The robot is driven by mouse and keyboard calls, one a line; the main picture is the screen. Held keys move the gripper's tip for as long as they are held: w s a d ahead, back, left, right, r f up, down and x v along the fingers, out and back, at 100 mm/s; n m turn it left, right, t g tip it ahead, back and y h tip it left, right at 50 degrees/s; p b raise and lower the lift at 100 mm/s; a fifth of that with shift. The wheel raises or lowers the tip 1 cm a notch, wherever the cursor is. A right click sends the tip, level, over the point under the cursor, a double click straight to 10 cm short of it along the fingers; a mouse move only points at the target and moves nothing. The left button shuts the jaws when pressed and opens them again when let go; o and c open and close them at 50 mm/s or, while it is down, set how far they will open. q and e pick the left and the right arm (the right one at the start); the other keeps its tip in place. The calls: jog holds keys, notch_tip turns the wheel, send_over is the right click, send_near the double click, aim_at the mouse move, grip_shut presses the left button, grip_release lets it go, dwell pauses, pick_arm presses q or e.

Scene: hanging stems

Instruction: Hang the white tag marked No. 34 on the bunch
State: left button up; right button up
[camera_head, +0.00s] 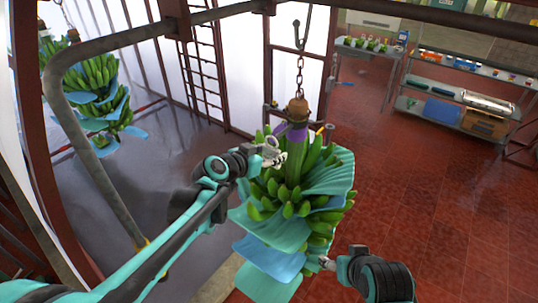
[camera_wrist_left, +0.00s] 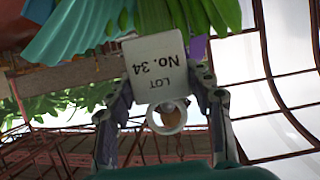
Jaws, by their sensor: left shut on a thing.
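The white tag (camera_wrist_left: 157,68), marked LOT No. 34, shows upside down in the left wrist view, with a white ring (camera_wrist_left: 168,118) at its lower end. My left gripper (camera_wrist_left: 165,90) is shut on the tag, one finger on each side. In the head view my left gripper (camera_head: 273,153) is just left of the bunch's upper stem; the tag is too small to make out there. The green bunch (camera_head: 265,189) hangs from a chain, with a purple band (camera_head: 293,132) round its stem. My right gripper (camera_head: 325,262) is by the bunch's lower right side; its jaws are unclear.
Blue-green sheets (camera_head: 275,258) stick out between the bunch's layers. A second bunch (camera_head: 97,80) hangs at far left. A bent grey pipe (camera_head: 95,180) stands left of my left arm. Shelves (camera_head: 455,95) stand at back right; the red floor between is clear.

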pick_arm(q)
jog(key=shift+w, duration=0.1)
jog(key=shift+w+d, duration=0.15)
dwell(0.4)
jog(key=shift+w+d, duration=0.15)
jog(key=shift+w, duration=0.15)
jog(key=shift+w+d+b, duration=0.25)
jog(key=shift+w+b, duration=0.05)
jog(key=shift+b, duration=0.05)
dwell(0.5)
jog(key=shift+w+d+b, duration=0.25)
jog(key=shift+w+d, duration=0.5)
jog(key=shift+w, duration=0.25)
jog(key=shift+w+d+b, duration=0.2)
jog(key=shift+w+d, duration=0.5)
jog(key=shift+w, duration=0.25)
dwell(2.0)
jog(key=shift+f+b, duration=0.4)
dwell(0.7)
jog(key=o, duration=0.9)
